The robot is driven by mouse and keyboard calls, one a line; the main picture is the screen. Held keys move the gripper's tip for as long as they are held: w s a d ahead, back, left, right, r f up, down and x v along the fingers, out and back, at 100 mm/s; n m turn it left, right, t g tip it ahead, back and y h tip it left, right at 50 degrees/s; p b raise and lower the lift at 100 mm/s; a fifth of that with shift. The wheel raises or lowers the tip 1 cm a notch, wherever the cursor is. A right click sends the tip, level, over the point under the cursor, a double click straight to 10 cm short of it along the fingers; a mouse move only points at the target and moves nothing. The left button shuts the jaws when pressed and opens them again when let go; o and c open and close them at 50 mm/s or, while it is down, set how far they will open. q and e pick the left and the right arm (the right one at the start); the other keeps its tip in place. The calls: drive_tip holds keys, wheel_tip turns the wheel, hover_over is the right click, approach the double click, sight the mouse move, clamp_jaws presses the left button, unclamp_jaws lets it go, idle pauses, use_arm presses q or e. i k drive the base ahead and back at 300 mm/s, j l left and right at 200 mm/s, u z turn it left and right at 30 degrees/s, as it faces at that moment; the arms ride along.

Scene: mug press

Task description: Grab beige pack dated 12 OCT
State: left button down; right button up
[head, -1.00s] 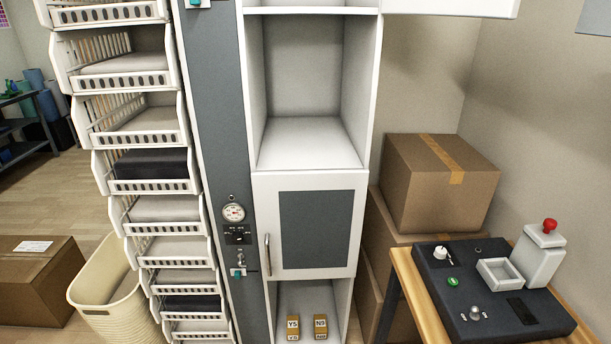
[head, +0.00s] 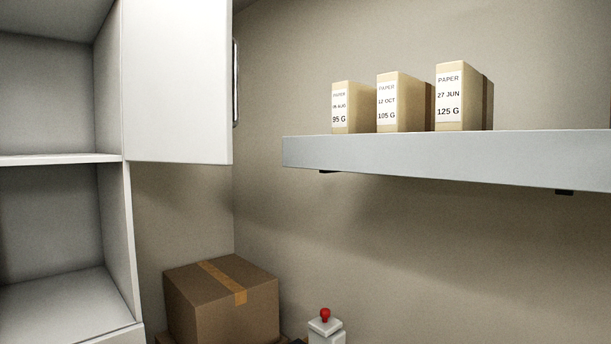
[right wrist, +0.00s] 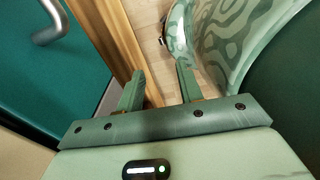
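The beige pack dated 12 OCT (head: 400,102) stands upright on a wall shelf in the head view. Its white label reads PAPER, 12 OCT, 105 G. It is the middle one of three similar packs. My right gripper (right wrist: 160,85) shows in the right wrist view with its two fingers apart and nothing between them. It is not near the packs in that view. My left gripper is in no current view.
A smaller pack marked 95 G (head: 346,108) stands to the left and a 27 JUN pack (head: 463,97) to the right on the grey shelf (head: 440,158). An open white cabinet door (head: 175,80) hangs left of the shelf. A cardboard box (head: 220,300) sits below.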

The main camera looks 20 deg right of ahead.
sight(406, 103)
drive_tip(key=z, duration=1.25)
